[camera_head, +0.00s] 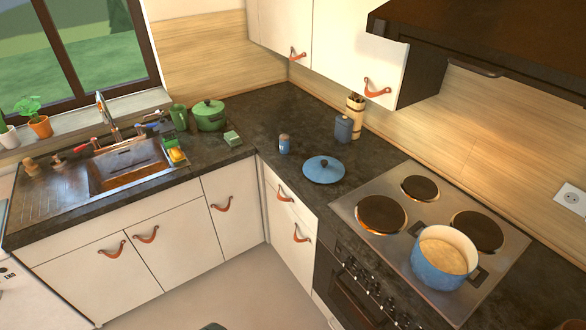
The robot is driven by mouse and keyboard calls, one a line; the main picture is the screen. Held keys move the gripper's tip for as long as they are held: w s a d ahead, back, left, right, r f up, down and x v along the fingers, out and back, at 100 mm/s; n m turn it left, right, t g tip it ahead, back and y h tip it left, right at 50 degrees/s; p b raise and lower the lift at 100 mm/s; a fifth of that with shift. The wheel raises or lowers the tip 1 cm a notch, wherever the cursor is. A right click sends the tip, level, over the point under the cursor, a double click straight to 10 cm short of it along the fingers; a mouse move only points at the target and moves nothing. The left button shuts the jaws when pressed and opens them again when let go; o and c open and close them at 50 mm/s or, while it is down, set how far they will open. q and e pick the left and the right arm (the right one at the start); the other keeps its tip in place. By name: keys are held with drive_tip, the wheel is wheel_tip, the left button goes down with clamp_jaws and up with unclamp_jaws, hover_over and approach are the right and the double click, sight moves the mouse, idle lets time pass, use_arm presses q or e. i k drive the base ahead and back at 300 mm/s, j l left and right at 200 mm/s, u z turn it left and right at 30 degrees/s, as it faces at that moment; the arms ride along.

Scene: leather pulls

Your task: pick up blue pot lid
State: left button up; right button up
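The blue pot lid (324,169) lies flat on the dark countertop (270,125), just left of the stove. It is round with a small dark knob in its middle. A blue pot (444,259) without a lid stands on the front right part of the stove, and its pale inside shows. Neither of my grippers shows clearly in the head view. A small dark shape at the bottom edge cannot be made out.
The stove (345,207) has several dark burners. A blue shaker (284,144) and a blue canister (343,128) stand behind the lid. A green pot (208,115) stands near the sink (128,165). The range hood (480,45) hangs over the stove.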

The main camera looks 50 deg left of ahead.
sight(320, 170)
drive_tip(key=j+u, duration=0.1)
drive_tip(key=u, duration=0.3)
drive_tip(key=j+u, duration=0.1)
drive_tip(key=u, duration=0.3)
drive_tip(key=j+u, duration=0.1)
drive_tip(key=u, duration=0.3)
drive_tip(key=z, duration=0.4)
drive_tip(key=i+j+z, duration=0.1)
drive_tip(key=j+z, duration=0.15)
drive_tip(key=z, duration=0.2)
drive_tip(key=j+z, duration=0.3)
drive_tip(key=z, duration=0.15)
drive_tip(key=j+z, duration=0.3)
drive_tip(key=z, duration=0.2)
drive_tip(key=j+z, duration=0.3)
drive_tip(key=z, duration=0.15)
